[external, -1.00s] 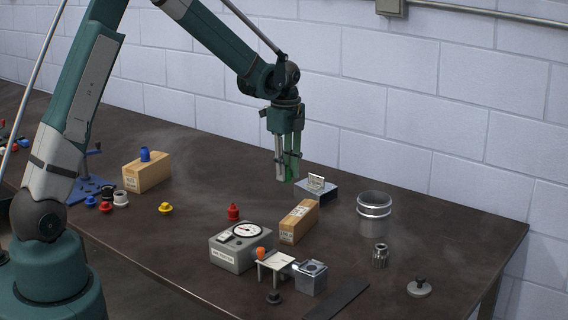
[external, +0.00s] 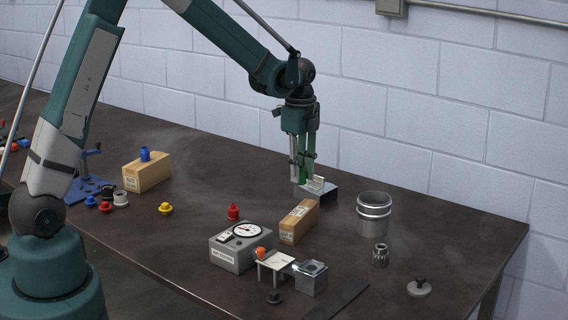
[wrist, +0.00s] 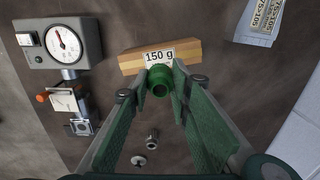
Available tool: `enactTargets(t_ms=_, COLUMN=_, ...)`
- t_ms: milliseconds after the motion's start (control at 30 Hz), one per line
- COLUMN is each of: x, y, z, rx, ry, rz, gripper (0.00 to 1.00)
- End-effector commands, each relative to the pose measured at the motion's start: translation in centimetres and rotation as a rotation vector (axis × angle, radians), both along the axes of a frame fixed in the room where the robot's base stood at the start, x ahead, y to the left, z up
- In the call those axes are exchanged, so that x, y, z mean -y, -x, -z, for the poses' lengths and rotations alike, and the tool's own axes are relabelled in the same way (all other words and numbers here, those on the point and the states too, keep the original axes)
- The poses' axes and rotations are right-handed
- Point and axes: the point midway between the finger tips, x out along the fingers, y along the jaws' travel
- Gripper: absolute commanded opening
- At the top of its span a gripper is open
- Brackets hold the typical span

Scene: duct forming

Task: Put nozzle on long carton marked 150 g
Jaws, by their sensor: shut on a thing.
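My gripper (external: 302,178) is shut on a green nozzle (wrist: 160,82), a round piece with a dark opening, seen between the fingertips in the wrist view. In the external view I cannot clearly tell the nozzle from the green fingers. A tan carton (external: 299,222) lies on the table, below the gripper and toward the front. In the wrist view the carton (wrist: 188,50) carries a white "150 g" label and lies just beyond the nozzle. The nozzle looks held above the table, apart from the carton. No nozzle shows on this carton's top.
A grey dial box (external: 238,246) stands left of the carton, a label stand (external: 318,187) behind it, and a metal cylinder (external: 373,214) to the right. Another carton (external: 150,173) with a blue nozzle (external: 145,154) is at the left. Small red and yellow nozzles stand between.

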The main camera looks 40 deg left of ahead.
Motion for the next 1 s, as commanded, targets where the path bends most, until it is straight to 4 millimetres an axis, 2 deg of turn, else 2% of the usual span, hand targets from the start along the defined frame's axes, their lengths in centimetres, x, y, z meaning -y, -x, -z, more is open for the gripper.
enactTargets(t_ms=200, x=0.0, y=0.0, z=2.9, rx=0.0, ry=0.0, rz=0.0, gripper=0.12)
enactTargets(t_ms=400, x=0.0, y=0.0, z=5.1, rx=0.0, ry=0.0, rz=0.0, gripper=0.12)
enactTargets(t_ms=833, x=0.0, y=0.0, z=5.5, rx=0.0, ry=0.0, rz=0.0, gripper=0.12)
enactTargets(t_ms=1000, x=0.0, y=0.0, z=6.7, rx=0.0, ry=0.0, rz=0.0, gripper=0.12)
